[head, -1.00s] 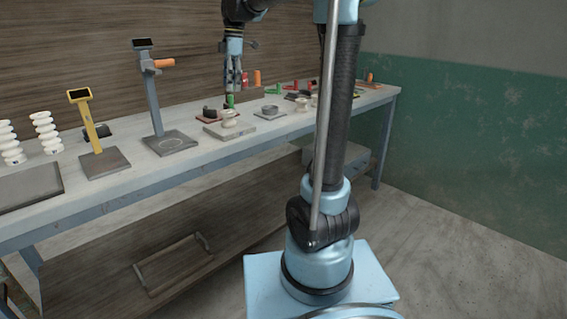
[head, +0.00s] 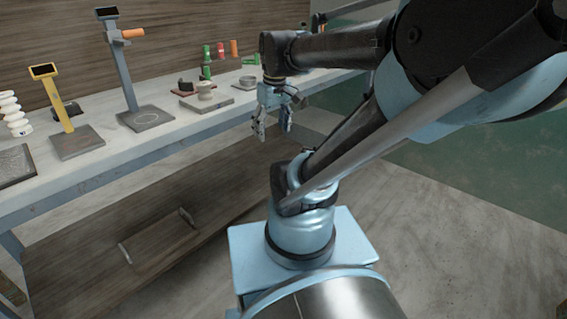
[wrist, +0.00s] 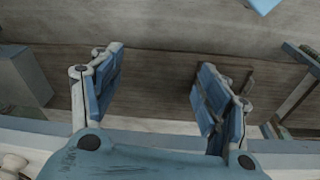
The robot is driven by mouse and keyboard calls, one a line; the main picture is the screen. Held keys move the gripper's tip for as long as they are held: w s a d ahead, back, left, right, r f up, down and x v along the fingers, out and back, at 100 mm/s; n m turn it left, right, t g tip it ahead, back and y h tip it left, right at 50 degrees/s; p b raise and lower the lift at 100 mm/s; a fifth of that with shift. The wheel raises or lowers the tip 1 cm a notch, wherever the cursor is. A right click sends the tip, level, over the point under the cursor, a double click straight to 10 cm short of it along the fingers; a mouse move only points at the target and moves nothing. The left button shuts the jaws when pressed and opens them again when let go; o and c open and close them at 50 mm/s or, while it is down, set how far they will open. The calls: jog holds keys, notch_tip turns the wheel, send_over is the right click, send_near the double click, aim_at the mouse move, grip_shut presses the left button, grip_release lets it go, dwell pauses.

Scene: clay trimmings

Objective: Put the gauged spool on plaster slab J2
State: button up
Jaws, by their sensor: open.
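A cream spool-shaped piece (head: 205,88) stands upright on a pale square slab (head: 222,101) on the workbench in the head view. No label can be read, so I cannot tell whether this is the gauged spool or whether the slab is J2. My gripper (head: 273,130) is open and empty, hanging in front of the bench's front edge, to the right of the spool and apart from it. In the wrist view my gripper (wrist: 160,65) has its fingers spread wide with nothing between them.
A yellow gauge stand (head: 57,103) and a taller grey stand (head: 124,70) with an orange handle rise on the bench's left. Stacked white spools (head: 14,116) stand farther left. The floor in front is clear.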

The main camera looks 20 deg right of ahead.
jog(key=s+d+f+m, duration=0.2)
jog(key=s+f+m, duration=0.2)
jog(key=f, duration=0.5)
jog(key=s, duration=0.2)
jog(key=shift+s+f+m, duration=0.15)
jog(key=shift+s+m, duration=0.15)
jog(key=shift+s, duration=0.05)
jog(key=shift+d, duration=0.1)
dwell(0.4)
